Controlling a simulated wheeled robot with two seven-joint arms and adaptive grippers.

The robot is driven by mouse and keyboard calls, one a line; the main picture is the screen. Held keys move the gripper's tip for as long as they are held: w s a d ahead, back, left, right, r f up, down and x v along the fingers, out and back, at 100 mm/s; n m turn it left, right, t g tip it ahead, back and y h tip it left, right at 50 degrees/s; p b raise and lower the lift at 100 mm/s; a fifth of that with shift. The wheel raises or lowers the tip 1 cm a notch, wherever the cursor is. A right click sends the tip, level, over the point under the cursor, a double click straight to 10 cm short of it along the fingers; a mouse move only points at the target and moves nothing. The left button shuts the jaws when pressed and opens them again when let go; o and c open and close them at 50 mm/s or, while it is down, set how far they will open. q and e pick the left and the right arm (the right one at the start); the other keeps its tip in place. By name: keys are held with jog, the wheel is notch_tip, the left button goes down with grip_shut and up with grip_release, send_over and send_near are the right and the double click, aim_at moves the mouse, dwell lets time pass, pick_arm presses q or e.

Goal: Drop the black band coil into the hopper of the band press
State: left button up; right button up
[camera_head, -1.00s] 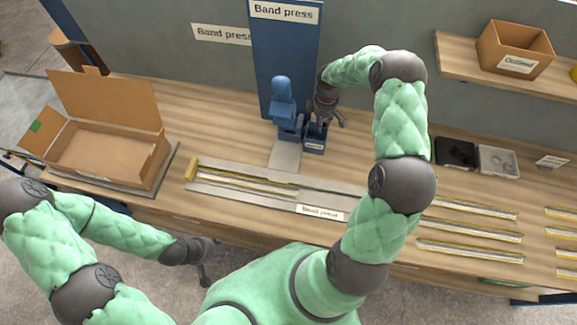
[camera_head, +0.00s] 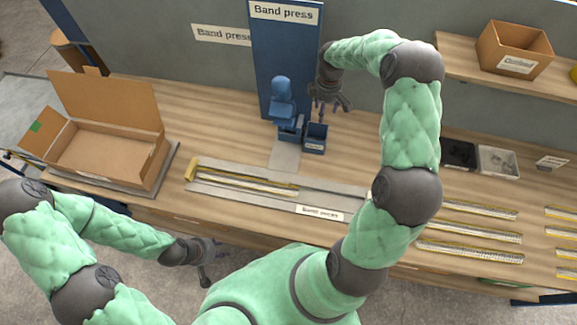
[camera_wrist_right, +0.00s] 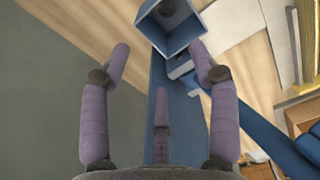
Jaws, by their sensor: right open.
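The band press (camera_head: 283,97) is a blue machine at the back middle of the bench. Its hopper is a small open-topped blue box (camera_head: 315,138), and it also shows in the right wrist view (camera_wrist_right: 178,42). A small dark grey round shape shows inside the hopper in the wrist view; I cannot tell whether it is the black band coil. My right gripper (camera_head: 329,108) is above the hopper, fingers spread, with nothing between them. My left gripper (camera_head: 210,265) is off the bench's front edge, its fingers apparently spread and empty.
An open cardboard box (camera_head: 105,160) stands at the left. A black tray (camera_head: 458,153) and a clear tray (camera_head: 498,162) sit right. A shelf holds a carton (camera_head: 515,50).

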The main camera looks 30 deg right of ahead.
jog(key=shift+r, duration=2.05)
